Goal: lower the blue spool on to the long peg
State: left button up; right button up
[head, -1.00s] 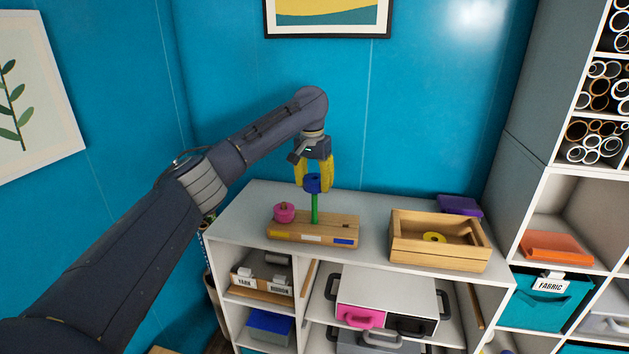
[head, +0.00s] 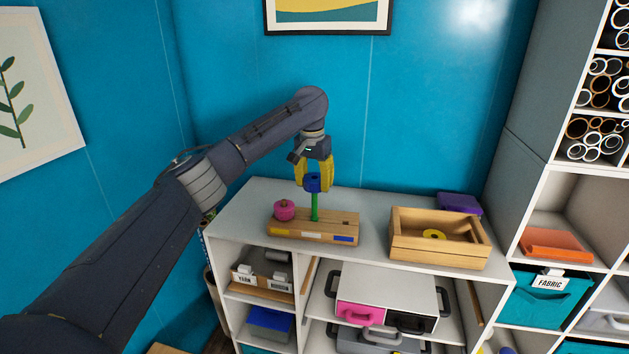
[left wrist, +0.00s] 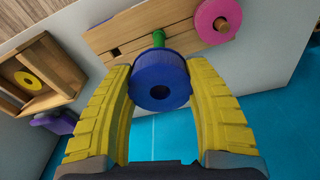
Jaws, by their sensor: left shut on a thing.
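The blue spool (head: 312,183) is between the yellow fingers of my left gripper (head: 313,180), which is shut on it. In the left wrist view the blue spool (left wrist: 160,82) shows its dark centre hole, with a finger on each side. The long green peg (head: 315,207) stands upright on the wooden base (head: 340,228), and its top meets the spool's underside in the head view. Part of the green peg (left wrist: 158,38) shows past the spool in the wrist view. I cannot tell whether its tip is inside the hole. My right gripper is not in view.
A pink spool (head: 284,210) sits on the base's left end. A wooden box (head: 437,255) with a yellow ring (head: 434,235) stands to the right. A purple item (head: 459,204) lies behind the box. The blue wall is close behind the white shelf top (head: 375,236).

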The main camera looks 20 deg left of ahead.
pick_arm(q)
jog(key=shift+f, duration=0.55)
dwell(0.9)
jog(key=shift+f, duration=0.7)
jog(key=shift+f, duration=0.3)
jog(key=shift+f, duration=0.6)
jog(key=shift+f, duration=0.25)
dwell(0.4)
jog(key=shift+f, duration=0.65)
jog(key=shift+f, duration=0.1)
jog(key=shift+f, duration=0.45)
